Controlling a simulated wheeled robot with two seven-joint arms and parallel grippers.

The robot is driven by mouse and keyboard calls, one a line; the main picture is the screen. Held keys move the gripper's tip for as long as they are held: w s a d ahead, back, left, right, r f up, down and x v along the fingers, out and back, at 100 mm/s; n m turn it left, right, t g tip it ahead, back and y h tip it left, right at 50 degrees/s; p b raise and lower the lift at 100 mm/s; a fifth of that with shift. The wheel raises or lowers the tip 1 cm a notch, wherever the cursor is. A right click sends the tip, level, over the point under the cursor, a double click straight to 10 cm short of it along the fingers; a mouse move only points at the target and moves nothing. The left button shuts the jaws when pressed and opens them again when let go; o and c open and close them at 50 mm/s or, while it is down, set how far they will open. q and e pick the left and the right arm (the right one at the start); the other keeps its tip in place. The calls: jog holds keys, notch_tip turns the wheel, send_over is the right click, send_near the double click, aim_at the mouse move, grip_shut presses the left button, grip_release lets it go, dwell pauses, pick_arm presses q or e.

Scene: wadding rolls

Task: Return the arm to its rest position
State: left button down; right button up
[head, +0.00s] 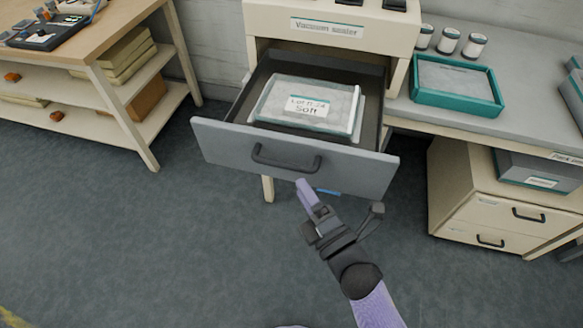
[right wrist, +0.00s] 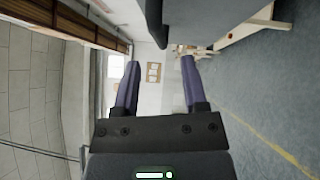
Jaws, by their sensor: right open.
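My right gripper (head: 340,200) is open and empty, in front of and below the handle (head: 285,158) of the open drawer (head: 215,140). Its two purple fingers stand apart with nothing between them in the right wrist view (right wrist: 160,68). The drawer is pulled out of the cream unit labelled "Vacuum sealer" (head: 327,27). A clear-wrapped packet (head: 338,98) with a label ending in "Soft" lies in the drawer. A dark grey edge shows close above the fingers in the right wrist view; I cannot tell what it is. My left gripper is not in view.
A wooden bench with shelves (head: 150,90) stands at the left. At the right a grey counter (head: 535,125) holds a teal tray (head: 490,106) and small jars (head: 448,42). A drawer cabinet (head: 470,215) stands below it. The floor (head: 160,240) at the front left is clear.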

jog(key=v, duration=0.3)
jog(key=s+d+f+m+g+h, duration=0.25)
jog(key=s+f+m, duration=0.2)
jog(key=f, duration=0.35)
jog(key=s+d+f+m+g+h, duration=0.2)
jog(key=s+f+m+g, duration=0.25)
jog(key=f, duration=0.35)
jog(key=s+d+f+m+g+h, duration=0.25)
jog(key=s+f+m, duration=0.2)
jog(key=f, duration=0.45)
jog(key=s+d+f+m+g+h, duration=0.1)
jog(key=s+d+f+m+g, duration=0.1)
jog(key=s, duration=0.7)
jog(key=s+d+f+m+g+h, duration=0.1)
jog(key=s+d+f+m+g, duration=0.2)
jog(key=s+f+m+g, duration=0.2)
jog(key=s+m, duration=0.2)
jog(key=s, duration=0.1)
jog(key=shift+s+d, duration=0.25)
jog(key=shift+s, duration=0.15)
